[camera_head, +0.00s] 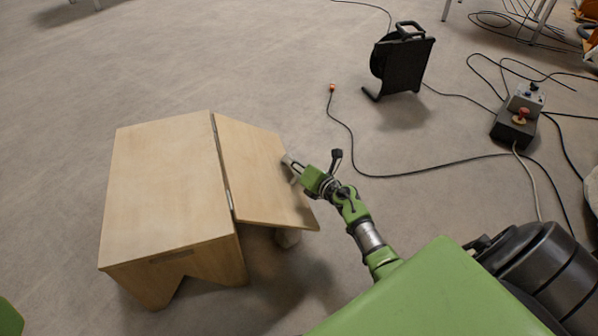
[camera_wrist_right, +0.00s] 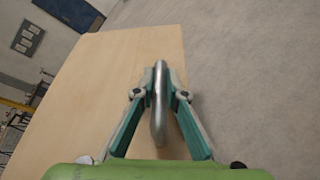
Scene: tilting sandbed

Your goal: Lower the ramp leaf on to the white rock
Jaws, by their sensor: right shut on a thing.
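The ramp leaf (camera_head: 262,172) is a pale wooden panel hinged along the right top edge of a wooden box (camera_head: 165,180). It slopes down to the right. My right gripper (camera_head: 291,167) is at the leaf's outer edge. In the right wrist view its fingers (camera_wrist_right: 160,95) are shut on a curved metal handle (camera_wrist_right: 159,120) beside the leaf's wooden face (camera_wrist_right: 100,90). My left gripper is not in view.
A black cable reel (camera_head: 402,62) stands at the back, with a cable running across the floor to the right. A control box with a red knob (camera_head: 516,123) sits at the right. The floor left of the box is clear.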

